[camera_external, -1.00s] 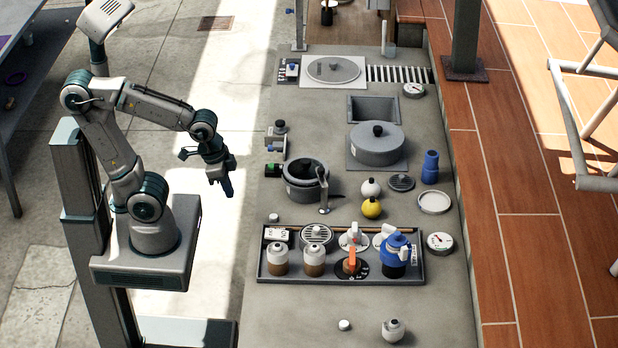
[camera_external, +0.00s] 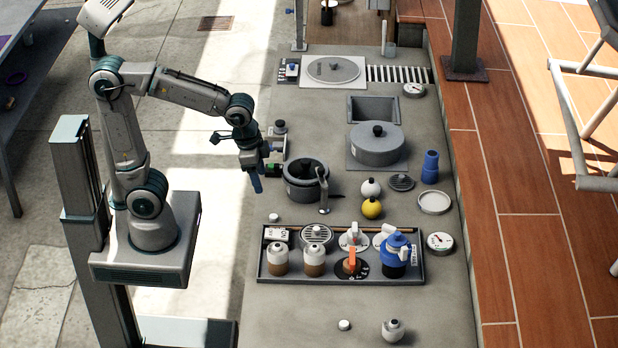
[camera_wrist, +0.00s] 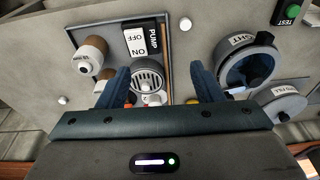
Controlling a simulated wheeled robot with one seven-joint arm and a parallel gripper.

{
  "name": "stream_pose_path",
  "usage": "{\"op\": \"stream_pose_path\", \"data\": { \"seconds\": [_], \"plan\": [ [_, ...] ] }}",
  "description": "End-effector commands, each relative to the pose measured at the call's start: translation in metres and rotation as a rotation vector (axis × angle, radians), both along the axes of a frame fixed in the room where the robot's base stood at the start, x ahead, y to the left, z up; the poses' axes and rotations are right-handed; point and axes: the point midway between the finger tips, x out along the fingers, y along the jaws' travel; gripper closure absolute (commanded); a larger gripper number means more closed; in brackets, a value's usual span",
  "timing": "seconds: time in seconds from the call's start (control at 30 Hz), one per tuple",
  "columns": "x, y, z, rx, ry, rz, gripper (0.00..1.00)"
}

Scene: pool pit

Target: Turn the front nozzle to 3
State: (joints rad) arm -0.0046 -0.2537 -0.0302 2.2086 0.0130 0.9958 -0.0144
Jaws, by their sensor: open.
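The orange-handled nozzle (camera_external: 350,264) stands on a black dial (camera_external: 344,275) in the front row of a dark tray (camera_external: 298,281). The numbers on the dial are too small to read. A white-handled nozzle (camera_external: 354,239) stands behind it. My gripper (camera_external: 257,185) is open and empty, above the left edge of the counter, up and left of the tray. In the wrist view my gripper (camera_wrist: 160,76) shows its two blue fingers spread apart. A bit of orange shows low between them, mostly hidden, and I cannot tell surely what it is.
The tray also holds two white-and-brown bottles (camera_external: 314,262), a round grate (camera_external: 316,236), a PUMP switch (camera_wrist: 140,42) and a blue-topped pot (camera_external: 396,255). A dark round pot (camera_external: 305,180) stands close right of my gripper. The counter in front of the tray is mostly clear.

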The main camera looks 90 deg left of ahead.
Motion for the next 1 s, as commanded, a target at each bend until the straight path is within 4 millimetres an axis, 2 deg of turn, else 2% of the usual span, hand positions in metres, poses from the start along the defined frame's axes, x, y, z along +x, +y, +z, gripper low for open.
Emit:
{"op": "stream_pose_path", "data": {
  "seconds": [0.03, 0.27, 0.43, 0.6, 0.8, 1.0],
  "plan": [
    [0.021, -0.002, 0.010, 0.002, 0.015, -0.002, 0.40],
    [0.102, -0.013, 0.031, 0.005, 0.073, -0.003, 0.40],
    [0.160, -0.022, 0.034, 0.002, 0.116, -0.001, 0.40],
    [0.211, -0.030, 0.027, -0.005, 0.154, 0.005, 0.40],
    [0.247, -0.036, 0.016, -0.013, 0.185, 0.013, 0.40],
    [0.257, -0.037, 0.009, -0.016, 0.193, 0.016, 0.40]
  ]
}}
